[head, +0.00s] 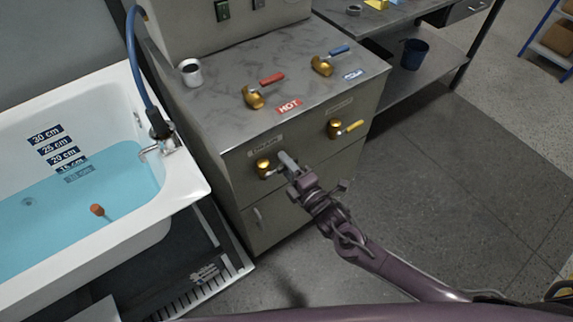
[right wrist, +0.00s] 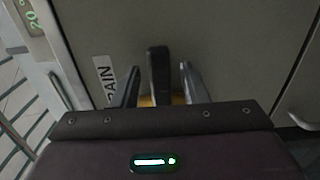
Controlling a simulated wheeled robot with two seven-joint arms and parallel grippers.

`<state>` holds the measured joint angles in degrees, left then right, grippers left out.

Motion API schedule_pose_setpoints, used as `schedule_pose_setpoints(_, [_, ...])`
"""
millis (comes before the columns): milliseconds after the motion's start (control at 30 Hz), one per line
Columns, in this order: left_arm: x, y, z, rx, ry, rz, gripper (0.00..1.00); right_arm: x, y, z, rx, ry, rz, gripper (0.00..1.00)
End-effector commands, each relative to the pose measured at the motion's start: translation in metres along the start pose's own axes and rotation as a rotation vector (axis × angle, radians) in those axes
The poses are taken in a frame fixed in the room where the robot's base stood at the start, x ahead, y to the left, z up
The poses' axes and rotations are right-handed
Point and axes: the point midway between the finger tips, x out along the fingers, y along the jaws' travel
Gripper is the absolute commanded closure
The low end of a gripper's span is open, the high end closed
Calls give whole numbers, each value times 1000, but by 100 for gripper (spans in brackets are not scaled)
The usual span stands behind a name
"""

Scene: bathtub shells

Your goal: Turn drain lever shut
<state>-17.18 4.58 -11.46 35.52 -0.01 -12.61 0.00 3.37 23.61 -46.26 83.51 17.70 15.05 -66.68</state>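The brass drain valve (head: 264,167) sits on the front of the grey cabinet, below a label plate. My right gripper (head: 287,163) is at the valve, just to its right, and hides part of its lever. In the right wrist view the dark drain lever (right wrist: 158,72) stands between the two fingers of my right gripper (right wrist: 158,88), with a visible gap on each side. The fingers are open around it, not closed on it. A little brass shows behind the fingers. My left gripper is not in view.
The cabinet top (head: 225,85) carries a red-handled valve (head: 258,92), a blue-handled valve (head: 328,62) and a metal cup (head: 190,72). A yellow-handled valve (head: 340,128) is on the front, right of the drain valve. A white bathtub (head: 190,180) holding blue water stands left.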

Motion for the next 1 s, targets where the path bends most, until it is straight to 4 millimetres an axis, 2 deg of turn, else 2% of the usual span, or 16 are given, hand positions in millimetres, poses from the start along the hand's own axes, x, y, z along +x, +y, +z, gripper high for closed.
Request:
schedule_pose_setpoints(300, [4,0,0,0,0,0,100,-48,-3,0,-1,0,-5,60])
schedule_pose_setpoints(500, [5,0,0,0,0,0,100,-72,-1,0,-1,0,-2,60])
schedule_pose_setpoints(1000, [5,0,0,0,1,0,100,-77,0,0,-1,0,-1,60])
